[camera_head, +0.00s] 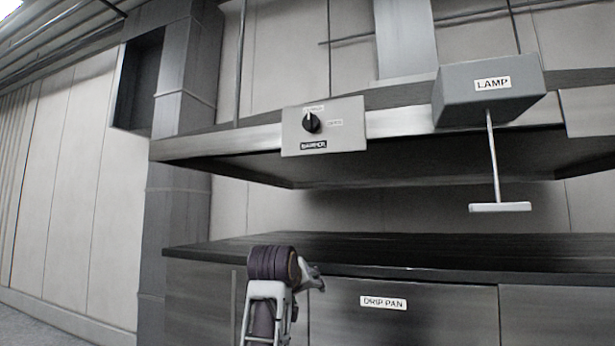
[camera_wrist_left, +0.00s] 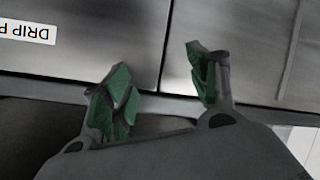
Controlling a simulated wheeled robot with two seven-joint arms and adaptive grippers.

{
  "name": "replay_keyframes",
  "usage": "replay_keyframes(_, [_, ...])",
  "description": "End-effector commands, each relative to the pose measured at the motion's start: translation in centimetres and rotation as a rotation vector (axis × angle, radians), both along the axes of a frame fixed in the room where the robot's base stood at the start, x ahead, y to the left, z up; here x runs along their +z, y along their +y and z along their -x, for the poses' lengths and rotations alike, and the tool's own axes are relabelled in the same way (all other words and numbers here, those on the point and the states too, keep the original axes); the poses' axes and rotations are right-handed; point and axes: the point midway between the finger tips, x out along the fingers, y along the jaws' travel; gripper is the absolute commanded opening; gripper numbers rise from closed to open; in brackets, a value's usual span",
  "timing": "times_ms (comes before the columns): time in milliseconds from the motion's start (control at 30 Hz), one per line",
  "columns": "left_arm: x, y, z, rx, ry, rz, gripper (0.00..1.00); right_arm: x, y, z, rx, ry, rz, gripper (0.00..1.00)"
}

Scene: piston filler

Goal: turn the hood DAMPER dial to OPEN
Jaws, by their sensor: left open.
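The DAMPER dial (camera_head: 312,123) is a small black knob on a light grey panel (camera_head: 345,141) on the hood's front edge. Its white mark points up toward a blurred label above it. A second blurred label, apparently OPEN, sits to its right. My left gripper (camera_head: 313,276) is well below the dial, in front of the lower cabinet, and is apart from it. In the left wrist view the same gripper (camera_wrist_left: 157,65) has its green-padded fingers spread with nothing between them. The dial is not in that view. My right gripper is not in view.
A LAMP box (camera_head: 490,90) with a hanging T-shaped pull (camera_head: 499,207) is right of the dial panel. Below are a dark countertop (camera_head: 420,246) and a DRIP PAN drawer front (camera_head: 420,318). The space between hood and countertop looks open.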

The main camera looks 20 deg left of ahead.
Motion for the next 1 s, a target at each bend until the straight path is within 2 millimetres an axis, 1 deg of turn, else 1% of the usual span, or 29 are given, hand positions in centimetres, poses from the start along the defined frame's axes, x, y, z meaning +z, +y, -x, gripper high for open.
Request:
replay_keyframes(33, [1.7,-0.1,0.2,0.001,-0.018,0.01,0.59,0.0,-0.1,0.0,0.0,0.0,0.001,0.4])
replay_keyframes(267, [8.0,-0.6,1.6,0.013,-0.082,0.054,0.59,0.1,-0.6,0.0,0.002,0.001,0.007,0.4])
replay_keyframes(300, [9.2,-0.7,1.9,0.013,-0.094,0.062,0.59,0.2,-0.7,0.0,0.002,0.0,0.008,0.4])
replay_keyframes(467, [13.6,-1.1,3.3,0.016,-0.137,0.094,0.59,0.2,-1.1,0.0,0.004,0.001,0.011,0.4])
replay_keyframes(600, [17.4,-1.4,4.8,0.019,-0.178,0.123,0.59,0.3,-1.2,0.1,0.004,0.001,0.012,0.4])
replay_keyframes(767, [21.6,-1.9,6.9,0.019,-0.222,0.153,0.59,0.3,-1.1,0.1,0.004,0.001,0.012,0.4])
replay_keyframes(1000, [27.7,-2.6,10.4,0.014,-0.287,0.199,0.59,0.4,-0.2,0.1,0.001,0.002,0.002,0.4])
